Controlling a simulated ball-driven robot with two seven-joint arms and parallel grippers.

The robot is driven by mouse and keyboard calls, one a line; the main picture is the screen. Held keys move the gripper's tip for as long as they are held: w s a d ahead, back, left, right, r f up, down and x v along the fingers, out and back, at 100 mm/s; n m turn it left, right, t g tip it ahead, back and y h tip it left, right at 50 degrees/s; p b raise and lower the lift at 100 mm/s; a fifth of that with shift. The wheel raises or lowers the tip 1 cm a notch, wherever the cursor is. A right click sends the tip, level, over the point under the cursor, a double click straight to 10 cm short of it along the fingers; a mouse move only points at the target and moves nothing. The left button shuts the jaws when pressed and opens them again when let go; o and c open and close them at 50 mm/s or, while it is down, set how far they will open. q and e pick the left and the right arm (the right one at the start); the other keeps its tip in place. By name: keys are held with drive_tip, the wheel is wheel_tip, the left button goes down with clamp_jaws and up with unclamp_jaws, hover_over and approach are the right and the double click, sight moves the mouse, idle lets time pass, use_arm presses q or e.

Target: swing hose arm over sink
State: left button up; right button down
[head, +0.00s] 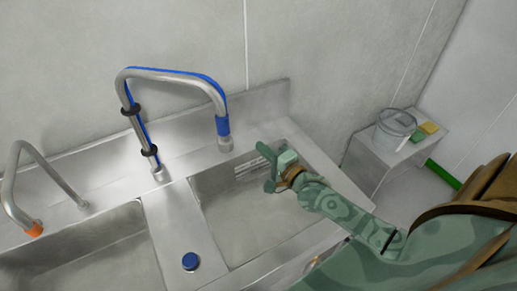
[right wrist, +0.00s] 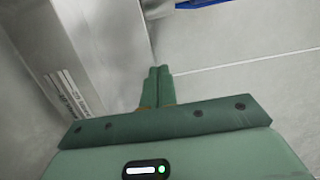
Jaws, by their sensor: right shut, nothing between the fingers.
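The hose arm (head: 165,74) is a bent steel pipe with a blue hose strapped along it by black clips. It rises from the steel deck behind the sinks and bends to the right. Its blue-collared nozzle hangs down by the back edge of the right sink basin (head: 240,228). My right gripper (head: 267,167) is over that basin, to the right of and below the nozzle, apart from it. Its fingers are shut and empty in the right wrist view (right wrist: 157,75). A bit of blue and steel, likely the hose arm (right wrist: 205,3), shows at that view's top edge. My left gripper is out of view.
A second steel faucet (head: 38,160) with an orange tip stands over the left basin (head: 95,262). A blue knob (head: 190,261) sits on the divider. A clear bucket (head: 394,128), yellow sponge and green block stand on a side stand at the right.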

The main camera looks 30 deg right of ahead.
drive_tip(key=w+a+p, duration=0.1)
drive_tip(key=w+a, duration=0.3)
drive_tip(key=w, duration=0.1)
drive_tip(key=shift+w+a, duration=0.3)
drive_tip(key=shift+w, duration=0.1)
